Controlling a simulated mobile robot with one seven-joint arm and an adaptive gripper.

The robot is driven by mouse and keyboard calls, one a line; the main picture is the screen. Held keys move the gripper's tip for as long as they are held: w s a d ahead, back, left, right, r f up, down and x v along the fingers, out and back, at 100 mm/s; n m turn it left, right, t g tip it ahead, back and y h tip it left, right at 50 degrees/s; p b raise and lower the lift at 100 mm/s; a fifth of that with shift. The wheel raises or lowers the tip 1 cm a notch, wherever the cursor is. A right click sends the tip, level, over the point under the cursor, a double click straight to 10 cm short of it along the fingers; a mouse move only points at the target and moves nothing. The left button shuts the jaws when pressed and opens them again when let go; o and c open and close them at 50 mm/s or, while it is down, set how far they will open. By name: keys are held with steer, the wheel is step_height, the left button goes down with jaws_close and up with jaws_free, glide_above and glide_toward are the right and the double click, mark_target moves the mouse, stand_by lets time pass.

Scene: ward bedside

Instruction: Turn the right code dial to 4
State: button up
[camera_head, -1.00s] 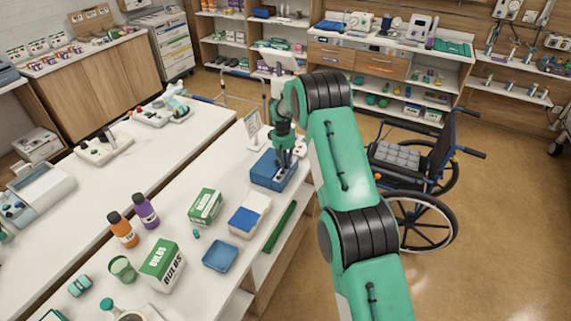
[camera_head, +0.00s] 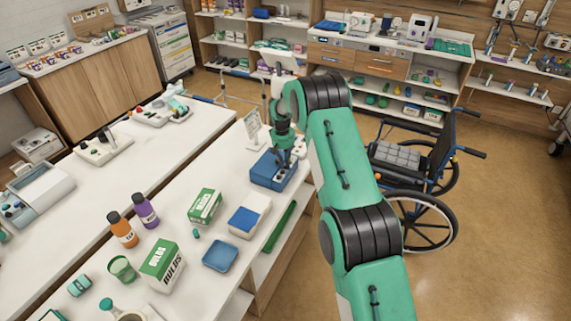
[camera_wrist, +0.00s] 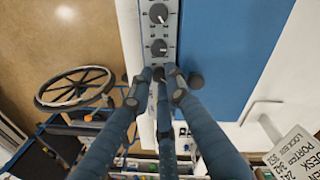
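The blue code box (camera_head: 266,172) stands on the white counter near its right edge. In the wrist view its blue top (camera_wrist: 225,45) lies beside a grey strip with a row of dark dials. Two dials show clear, an upper dial (camera_wrist: 158,13) and a middle dial (camera_wrist: 158,47), each with a light pointer mark. The fingertips of my gripper (camera_wrist: 161,76) are at the lower end of the strip and cover what is there, so any dial and its reading are hidden. In the head view my gripper (camera_head: 285,158) points down at the box's far right end. Its grip is unclear.
A printed card (camera_head: 252,126) stands behind the box; it also shows in the wrist view (camera_wrist: 296,153). A blue-and-white case (camera_head: 246,217), a blue tray (camera_head: 220,256) and a green-white carton (camera_head: 205,207) lie nearer. A wheelchair (camera_head: 420,185) stands right of the counter.

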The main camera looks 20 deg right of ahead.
steer(key=shift+o, duration=0.2)
stand_by(0.4)
steer(key=shift+n, duration=0.4)
steer(key=shift+n, duration=1.1)
steer(key=s+a+r+n+p, duration=0.1)
steer(key=s+r+n, duration=0.2)
steer(key=r+n, duration=0.3)
steer(key=s+a+r+n+p, duration=0.1)
steer(key=r+n, duration=0.4)
steer(key=r, duration=0.8)
steer(key=s+a+r+n+t+p, duration=0.1)
steer(key=s+r+n, duration=0.3)
steer(key=r, duration=0.6)
steer(key=shift+s+r+n+y, duration=0.2)
steer(key=shift+s+n+y, duration=0.15)
steer(key=shift+n, duration=0.95)
steer(key=shift+a, duration=0.1)
